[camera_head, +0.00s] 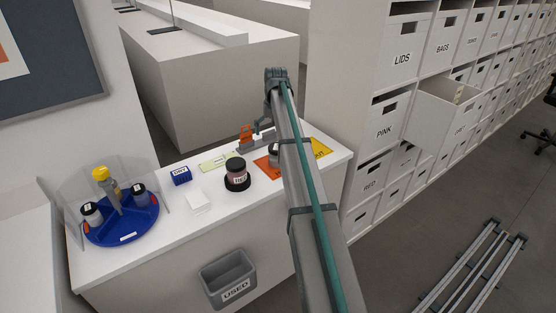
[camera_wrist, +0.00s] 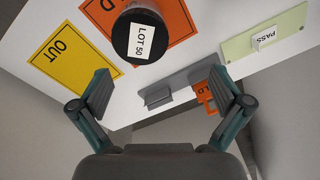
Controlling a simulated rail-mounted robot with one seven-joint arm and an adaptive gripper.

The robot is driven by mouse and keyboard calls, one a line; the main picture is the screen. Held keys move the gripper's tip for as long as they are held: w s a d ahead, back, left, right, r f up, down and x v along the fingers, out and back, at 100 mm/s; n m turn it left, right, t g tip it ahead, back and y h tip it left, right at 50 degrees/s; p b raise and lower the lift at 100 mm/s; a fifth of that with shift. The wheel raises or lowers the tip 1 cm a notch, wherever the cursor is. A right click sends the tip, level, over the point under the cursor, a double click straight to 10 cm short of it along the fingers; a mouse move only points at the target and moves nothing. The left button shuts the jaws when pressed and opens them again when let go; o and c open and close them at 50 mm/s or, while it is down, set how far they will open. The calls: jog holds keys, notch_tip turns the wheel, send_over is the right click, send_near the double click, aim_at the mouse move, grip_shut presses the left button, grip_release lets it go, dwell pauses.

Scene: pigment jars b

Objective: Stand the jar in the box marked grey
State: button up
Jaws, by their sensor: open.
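A jar with a black lid and a white "LOT 50" label (camera_wrist: 142,42) stands on an orange sheet, seen from above in the wrist view. In the head view the jar (camera_head: 273,155) is mostly hidden behind my arm. My gripper (camera_wrist: 162,88) is open and empty; the jar lies beyond its fingertips, apart from them.
The orange sheet (camera_wrist: 180,22) lies beside a yellow "OUT" sheet (camera_wrist: 66,52). An orange tool (camera_wrist: 207,96) is by a grey bar. A dark jar (camera_head: 237,176), blue tray (camera_head: 130,230) and "USED" bin (camera_head: 228,278) are left of my arm. Other boxes read "PINK" and "RED".

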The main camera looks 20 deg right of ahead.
aim_at(277, 147)
jog(key=n, duration=0.1)
jog(key=s+d+n, duration=0.1)
jog(key=shift+s+f+n+g+h, duration=0.1)
jog(key=shift+s+n+g+h, duration=0.2)
jog(key=shift+g, duration=0.1)
jog(key=shift+d+f+n, duration=0.15)
jog(key=shift+f+n, duration=0.05)
jog(key=shift+n, duration=0.3)
notch_tip(277, 147, down, 5)
jog(key=shift+r+p, duration=0.1)
jog(key=shift+p, duration=0.5)
jog(key=shift+w+d+f+p, duration=0.1)
jog(key=shift+f+p, duration=0.4)
jog(key=shift+f, duration=0.95)
jog(key=shift+d+f+p, duration=0.1)
jog(key=shift+f+p, duration=0.4)
jog(key=shift+f, duration=0.9)
jog(key=c, duration=1.4)
jog(key=shift+o, duration=0.2)
jog(key=shift+r, duration=0.2)
